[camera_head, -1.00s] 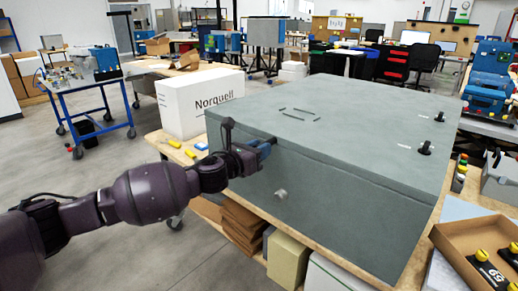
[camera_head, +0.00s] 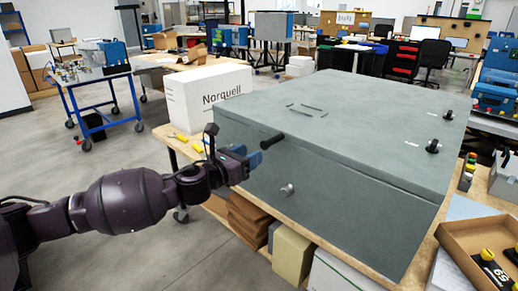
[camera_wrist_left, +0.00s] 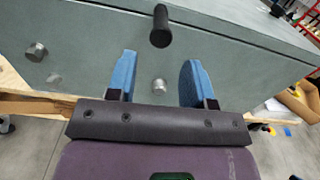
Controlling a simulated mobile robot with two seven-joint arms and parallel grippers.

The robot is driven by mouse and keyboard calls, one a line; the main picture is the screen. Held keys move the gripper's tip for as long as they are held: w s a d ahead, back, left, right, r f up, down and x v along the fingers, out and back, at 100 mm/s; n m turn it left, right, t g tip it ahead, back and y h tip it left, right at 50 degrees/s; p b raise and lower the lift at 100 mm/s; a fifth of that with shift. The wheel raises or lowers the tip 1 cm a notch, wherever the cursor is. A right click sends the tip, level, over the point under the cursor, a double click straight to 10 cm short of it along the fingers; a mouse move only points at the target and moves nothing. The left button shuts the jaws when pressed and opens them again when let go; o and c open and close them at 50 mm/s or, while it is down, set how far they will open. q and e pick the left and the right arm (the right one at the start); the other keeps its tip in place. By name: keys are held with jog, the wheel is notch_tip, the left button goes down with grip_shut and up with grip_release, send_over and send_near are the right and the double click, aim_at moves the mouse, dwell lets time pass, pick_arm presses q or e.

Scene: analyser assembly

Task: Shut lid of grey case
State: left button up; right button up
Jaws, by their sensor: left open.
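The large grey case (camera_head: 335,195) stands on a wooden-topped bench. Its lid (camera_head: 345,115) lies flat on top, with a thin seam along the front and no clear gap visible. A black peg handle (camera_head: 272,141) sticks out near the lid's front edge; it also shows in the left wrist view (camera_wrist_left: 160,27). My left gripper (camera_head: 250,157) is just in front of the case, left of and a little below the handle. In the left wrist view its blue fingers (camera_wrist_left: 157,65) are apart and empty, with the handle beyond their tips. My right gripper is not in view.
A white Norquell box (camera_head: 205,97) stands left of the case. Yellow-handled tools (camera_head: 183,138) lie on the bench by it. A cardboard tray (camera_head: 480,240) is at right. Round knobs (camera_head: 287,190) stick out from the case front.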

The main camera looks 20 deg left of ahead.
pick_arm(q)
jog(key=shift+v, duration=1.75)
jog(key=s+d+f+n+y, duration=0.1)
jog(key=s+f+n, duration=0.3)
jog(key=n, duration=0.6)
jog(key=s+f+n+g+y, duration=0.1)
jog(key=s+f+n, duration=0.1)
jog(key=f+n, duration=0.6)
jog(key=s+d+f+n+y, duration=0.1)
jog(key=s+f+n, duration=0.25)
jog(key=n, duration=0.75)
jog(key=s+a+f+n+g+y, duration=0.1)
jog(key=s+f+n+g+y, duration=0.1)
jog(key=s+f+n, duration=0.3)
jog(key=s+a+f+n+g+y, duration=0.2)
jog(key=s+f+n, duration=0.2)
jog(key=s+f, duration=0.8)
jog(key=s, duration=0.4)
jog(key=shift+a+f+n, duration=0.2)
jog(key=shift+f+n, duration=0.1)
jog(key=shift+n, duration=0.1)
